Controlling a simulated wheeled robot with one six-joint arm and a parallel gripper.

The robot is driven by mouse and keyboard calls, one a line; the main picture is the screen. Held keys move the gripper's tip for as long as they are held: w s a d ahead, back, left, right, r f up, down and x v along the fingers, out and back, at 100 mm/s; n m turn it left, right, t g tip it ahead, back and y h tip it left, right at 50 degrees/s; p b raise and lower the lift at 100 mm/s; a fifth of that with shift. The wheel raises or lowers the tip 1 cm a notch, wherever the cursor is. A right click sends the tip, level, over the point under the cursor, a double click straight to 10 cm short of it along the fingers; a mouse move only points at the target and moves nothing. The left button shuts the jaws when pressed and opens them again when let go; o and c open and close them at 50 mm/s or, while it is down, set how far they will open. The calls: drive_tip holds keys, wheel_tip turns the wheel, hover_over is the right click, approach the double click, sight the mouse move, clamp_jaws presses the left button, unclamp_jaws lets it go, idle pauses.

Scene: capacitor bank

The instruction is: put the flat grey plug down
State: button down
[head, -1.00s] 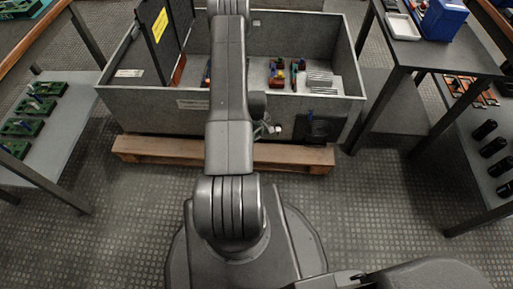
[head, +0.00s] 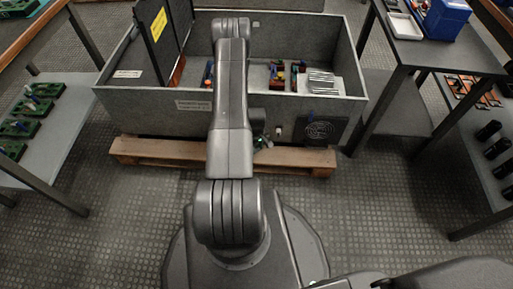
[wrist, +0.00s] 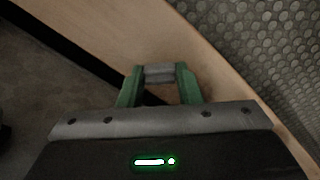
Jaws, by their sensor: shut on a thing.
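The flat grey plug (wrist: 159,73) shows in the wrist view as a short grey piece between the two green fingers of my gripper (wrist: 160,78). The gripper is shut on it. Behind and below the plug in that view is a pale wooden board of the pallet (wrist: 230,75). I cannot tell whether the plug touches the board. In the head view my gripper (head: 262,142) is low at the front of the grey crate, by the pallet, and mostly hidden behind my arm. The plug cannot be made out there.
The open grey crate (head: 150,105) stands on the wooden pallet (head: 300,157), with small coloured parts inside. A round fan grille (head: 319,129) is on its front. A table with a blue bin (head: 446,19) stands right, and a shelf with green holders (head: 22,127) left. The floor in front is clear.

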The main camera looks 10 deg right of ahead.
drive_tip(key=shift+f+b, duration=0.5)
drive_tip(key=shift+f, duration=0.05)
drive_tip(key=c, duration=1)
unclamp_jaws()
drive_tip(key=shift+c, duration=0.2)
drive_tip(key=shift+r, duration=0.1)
drive_tip(key=shift+r+p, duration=0.55)
drive_tip(key=shift+p, duration=0.15)
wheel_tip(320, 180, up, 12)
drive_tip(key=p, duration=0.3)
drive_tip(key=shift+p, duration=0.3)
